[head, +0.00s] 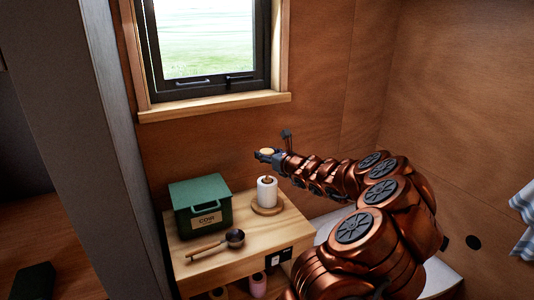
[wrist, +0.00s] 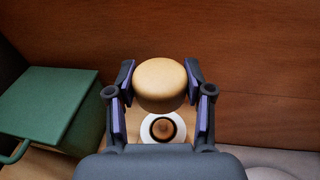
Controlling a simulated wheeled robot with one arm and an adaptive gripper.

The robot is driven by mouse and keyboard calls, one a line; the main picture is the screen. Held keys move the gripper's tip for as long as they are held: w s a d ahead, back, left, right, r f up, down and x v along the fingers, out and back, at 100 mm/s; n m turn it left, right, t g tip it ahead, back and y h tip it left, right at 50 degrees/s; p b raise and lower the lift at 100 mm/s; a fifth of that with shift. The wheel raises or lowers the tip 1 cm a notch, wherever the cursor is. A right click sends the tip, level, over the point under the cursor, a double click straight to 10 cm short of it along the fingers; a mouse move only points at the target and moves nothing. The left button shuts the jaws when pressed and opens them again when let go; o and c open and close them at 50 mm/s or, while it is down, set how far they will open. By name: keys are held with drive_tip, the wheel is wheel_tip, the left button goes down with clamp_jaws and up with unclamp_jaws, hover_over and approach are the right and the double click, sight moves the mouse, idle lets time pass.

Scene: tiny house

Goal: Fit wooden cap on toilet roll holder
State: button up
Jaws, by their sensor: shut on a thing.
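My gripper (head: 270,156) is shut on the round, light wooden cap (head: 267,152). In the wrist view the cap (wrist: 160,84) sits between the two fingers of my gripper (wrist: 160,85). The toilet roll holder (head: 265,207) has a round wooden base on the cabinet top and carries a white roll (head: 267,190). The holder's brown post (head: 267,179) shows at the top of the roll. My gripper holds the cap above the roll, with a gap between them. In the wrist view the roll (wrist: 149,132) and the post (wrist: 163,128) show below the cap, partly hidden by my gripper.
A green lidded box (head: 200,205) stands on the wooden cabinet (head: 270,235) left of the holder. A dark scoop with a wooden handle (head: 235,238) lies in front. The wooden wall (head: 340,90) and window sill (head: 215,106) are behind.

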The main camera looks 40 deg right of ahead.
drive_tip(key=shift+f+b, duration=2.2)
drive_tip(key=shift+f, duration=0.7)
drive_tip(key=shift+f+b, duration=0.55)
drive_tip(key=shift+f, duration=0.85)
idle(0.4)
drive_tip(key=o, duration=1.1)
drive_tip(key=shift+s, duration=0.1)
drive_tip(key=v, duration=1.2)
idle(0.3)
